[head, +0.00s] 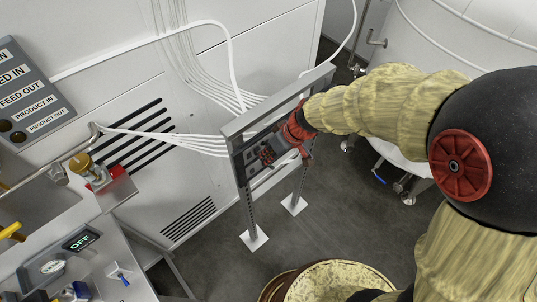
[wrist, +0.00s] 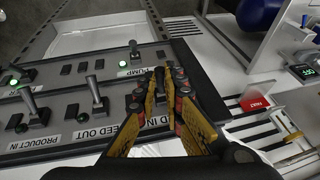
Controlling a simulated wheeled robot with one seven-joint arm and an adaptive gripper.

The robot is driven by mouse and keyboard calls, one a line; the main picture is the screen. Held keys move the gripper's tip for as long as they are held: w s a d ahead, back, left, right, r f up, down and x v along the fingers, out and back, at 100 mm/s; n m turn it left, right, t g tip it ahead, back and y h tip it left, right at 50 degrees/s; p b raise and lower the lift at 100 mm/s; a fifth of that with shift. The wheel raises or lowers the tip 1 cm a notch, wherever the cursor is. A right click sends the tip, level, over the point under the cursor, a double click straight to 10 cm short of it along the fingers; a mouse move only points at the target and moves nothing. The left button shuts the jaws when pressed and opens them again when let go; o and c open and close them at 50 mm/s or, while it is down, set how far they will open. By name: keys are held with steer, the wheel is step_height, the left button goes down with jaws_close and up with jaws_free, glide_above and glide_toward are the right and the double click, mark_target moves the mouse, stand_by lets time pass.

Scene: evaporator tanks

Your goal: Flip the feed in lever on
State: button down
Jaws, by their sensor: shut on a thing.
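The control panel (wrist: 70,105) fills the left and middle of the wrist view, with several small upright levers. The feed in lever (wrist: 160,78) stands above a label partly covered by my gripper, of which "D IN" shows. My gripper (wrist: 158,88), with yellow and black fingers, has one finger on each side of this lever and is shut on it. In the head view my gripper (head: 291,140) is at the front of the panel (head: 245,160), on a frame with two legs. The arm and gripper hide the lever there. Any feed in light is hidden.
The feed out lever (wrist: 96,90) stands just left of my gripper, and the product in lever (wrist: 31,103) farther left. The pump lever (wrist: 133,48) is behind, near a lit green light (wrist: 122,63). White hoses (head: 205,143) run to the panel's frame. Floor (head: 330,215) is clear beside it.

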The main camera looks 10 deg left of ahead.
steer(key=shift+r+p, duration=0.25)
steer(key=shift+p, duration=0.3)
steer(key=h+p, duration=0.1)
steer(key=p, duration=0.3)
steer(key=shift+a+r+g, duration=0.15)
steer(key=shift+r+g, duration=0.2)
steer(key=shift+g, duration=0.05)
steer(key=p, duration=0.2)
steer(key=shift+w+a+r+g+h+p, duration=0.1)
steer(key=shift+w+r+g+h+p, duration=0.1)
steer(key=shift+g+h+p, duration=0.15)
steer(key=g+h+p, duration=0.1)
steer(key=p, duration=0.2)
steer(key=shift+w+a+r+p, duration=0.1)
steer(key=shift+w+a+p, duration=0.1)
steer(key=shift+p, duration=0.2)
steer(key=shift+a+m+g+h+p, duration=0.1)
steer(key=shift+m+g+h+p, duration=0.25)
steer(key=shift+h+p, duration=0.3)
steer(key=shift+w+p, duration=0.15)
steer(key=shift+p, duration=0.15)
steer(key=c, duration=1.9)
jaws_free()
steer(key=shift+a, duration=0.1)
